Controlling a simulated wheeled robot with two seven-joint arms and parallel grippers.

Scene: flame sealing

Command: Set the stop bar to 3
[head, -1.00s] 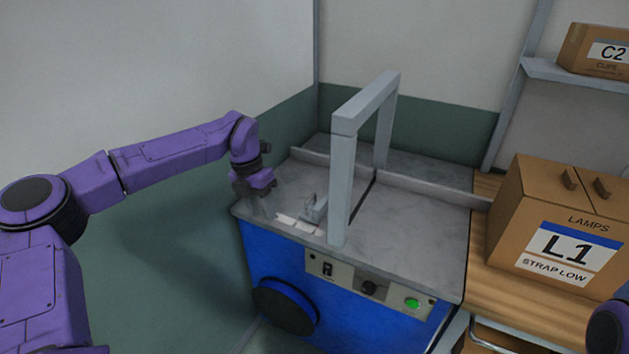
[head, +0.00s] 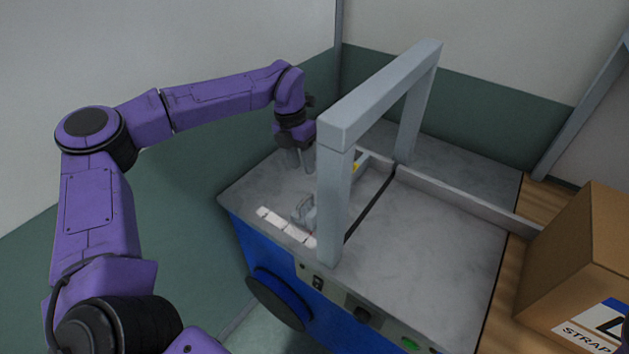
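The stop bar (head: 303,211) is a grey piece on the machine's grey top, at the left foot of the arch. Its near end stands beside a white scale strip (head: 285,227); the marks on the strip are too small to read. The arch post hides part of the bar, and a grey length with a yellow patch shows behind the post. My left gripper (head: 302,168) points down over the left part of the top, behind the bar's near end. Its two fingers look apart, with nothing seen between them. My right gripper is out of view.
The grey arch (head: 334,205) rises close to the right of my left gripper. A low rail (head: 465,204) crosses the top. The front panel carries a switch, a knob and a green button (head: 410,344). A cardboard box (head: 580,245) stands on the wooden table at right.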

